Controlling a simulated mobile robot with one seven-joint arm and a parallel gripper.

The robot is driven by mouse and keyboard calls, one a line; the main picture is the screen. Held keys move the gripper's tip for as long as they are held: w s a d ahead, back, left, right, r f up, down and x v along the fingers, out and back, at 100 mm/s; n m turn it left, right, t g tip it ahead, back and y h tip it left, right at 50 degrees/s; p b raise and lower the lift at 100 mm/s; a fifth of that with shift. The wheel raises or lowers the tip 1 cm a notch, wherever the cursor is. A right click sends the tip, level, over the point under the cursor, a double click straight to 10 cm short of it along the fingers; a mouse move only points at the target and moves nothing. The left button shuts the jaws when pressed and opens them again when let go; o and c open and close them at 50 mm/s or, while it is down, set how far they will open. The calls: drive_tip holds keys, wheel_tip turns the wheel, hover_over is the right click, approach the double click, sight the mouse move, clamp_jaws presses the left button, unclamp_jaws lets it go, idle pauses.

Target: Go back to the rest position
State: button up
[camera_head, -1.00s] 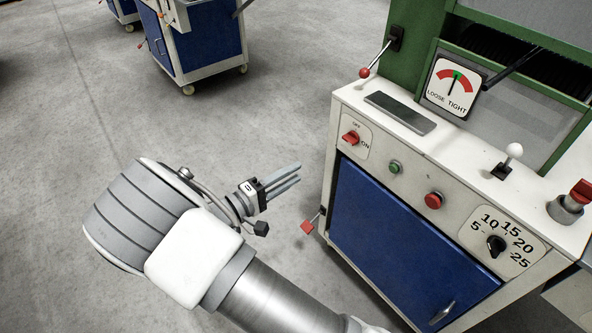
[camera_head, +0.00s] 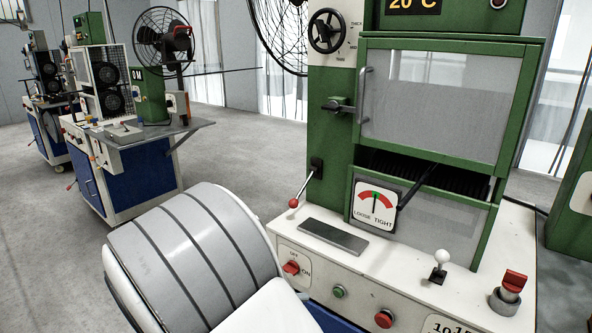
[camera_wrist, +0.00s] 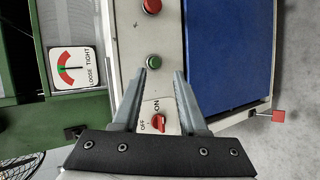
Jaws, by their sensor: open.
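My gripper (camera_wrist: 164,95) shows in the wrist view with its two grey fingers apart and nothing between their tips. Past the fingers is the white control panel of the green machine, with a red OFF/ON switch (camera_wrist: 159,123) low between the fingers and a green button (camera_wrist: 153,61) just beyond the tips. I cannot tell the gap to the panel. In the head view my large grey arm joint (camera_head: 200,260) fills the lower left, and my gripper is out of sight.
The green machine (camera_head: 333,130) stands close on the right, with a red-knobbed lever (camera_head: 293,203), a white-knobbed lever (camera_head: 441,257) and a loose/tight gauge (camera_head: 376,204). A red knob (camera_wrist: 278,116) sticks out from its side. Another blue-fronted machine (camera_head: 120,180) stands left; grey floor lies between.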

drive_tip(key=s+d+r+m+y, duration=0.6)
drive_tip(key=s+d+r+y, duration=0.5)
drive_tip(key=s+d+r, duration=0.6)
wheel_tip(320, 180, up, 21)
drive_tip(key=s+a+p, duration=0.1)
drive_tip(key=a+p, duration=0.1)
drive_tip(key=p, duration=2)
